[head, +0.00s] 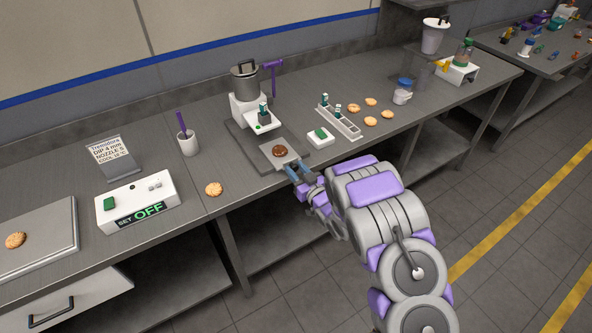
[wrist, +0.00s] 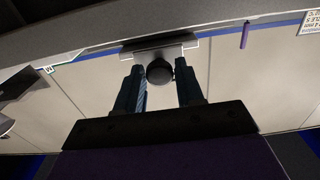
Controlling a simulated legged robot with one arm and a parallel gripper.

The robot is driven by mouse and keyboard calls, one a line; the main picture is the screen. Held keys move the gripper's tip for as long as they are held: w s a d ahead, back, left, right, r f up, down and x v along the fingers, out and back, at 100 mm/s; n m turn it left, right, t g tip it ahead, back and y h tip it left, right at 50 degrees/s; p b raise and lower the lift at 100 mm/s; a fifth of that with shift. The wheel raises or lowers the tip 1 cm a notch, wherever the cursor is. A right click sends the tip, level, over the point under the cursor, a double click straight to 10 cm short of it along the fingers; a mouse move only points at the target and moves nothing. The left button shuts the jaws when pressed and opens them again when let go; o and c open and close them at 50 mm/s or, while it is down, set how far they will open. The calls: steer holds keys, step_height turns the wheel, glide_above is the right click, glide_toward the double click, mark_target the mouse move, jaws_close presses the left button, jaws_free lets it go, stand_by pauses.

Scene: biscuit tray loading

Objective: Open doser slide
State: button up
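The doser (head: 250,110) is a white machine with a grey pot on top, standing mid-counter. A grey slide plate (head: 268,140) reaches from its base toward the counter's front edge and carries a chocolate-coated biscuit (head: 280,151). My gripper (head: 295,170) is at the plate's front end. In the wrist view, a dark round knob (wrist: 159,71) on a light grey bracket (wrist: 160,50) lies between my two fingers (wrist: 160,85). The fingers stand apart, one on each side of the knob, with a narrow gap showing at the right. The knob is hidden in the head view.
A white box with a green button (head: 320,137) and a compartment rack (head: 338,120) stand right of the slide. Several biscuits (head: 370,121) lie farther right. A control box reading OFF (head: 137,200) and a lone biscuit (head: 213,189) are at the left.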

steer(key=o, duration=0.3)
steer(key=shift+d, duration=0.1)
steer(key=shift+s, duration=0.15)
steer(key=v, duration=1.7)
steer(key=shift+d+f, duration=0.1)
steer(key=shift+d, duration=0.05)
